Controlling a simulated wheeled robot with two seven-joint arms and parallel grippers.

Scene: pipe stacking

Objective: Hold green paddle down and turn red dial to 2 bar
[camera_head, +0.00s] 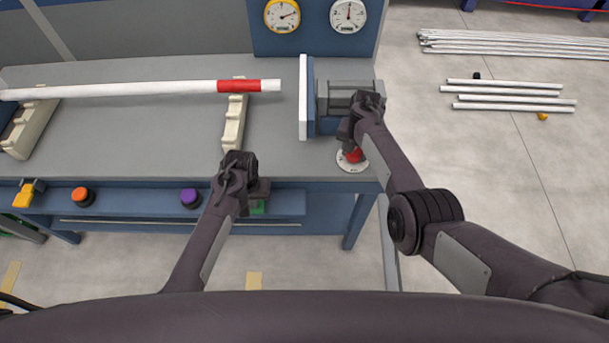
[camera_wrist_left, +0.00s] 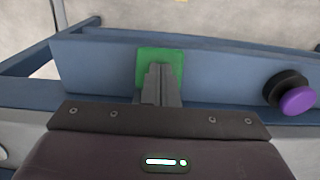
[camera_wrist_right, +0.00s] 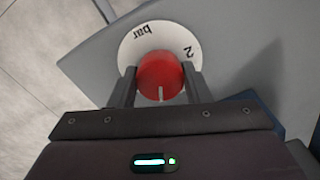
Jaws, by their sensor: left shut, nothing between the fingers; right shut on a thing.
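The green paddle (camera_wrist_left: 175,58) is on the blue front rail of the bench. My left gripper (camera_wrist_left: 158,85) is shut and empty, its fingertips over the paddle; whether they touch or press it I cannot tell. In the head view only a bit of the paddle (camera_head: 257,207) shows beside my left gripper (camera_head: 250,188). The red dial (camera_wrist_right: 160,76) sits on a round white plate marked "bar" and "2" (camera_wrist_right: 190,51). My right gripper (camera_wrist_right: 160,90) is shut on the dial, one finger on each side. A white line on the dial points toward my wrist, away from the "2".
Two round gauges, yellow-rimmed (camera_head: 282,15) and white-rimmed (camera_head: 348,14), stand on the blue back panel. A white pipe with a red band (camera_head: 150,89) lies on cream supports. Orange (camera_head: 83,196) and purple (camera_head: 190,197) buttons sit on the front rail. Loose pipes lie on the floor at right.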

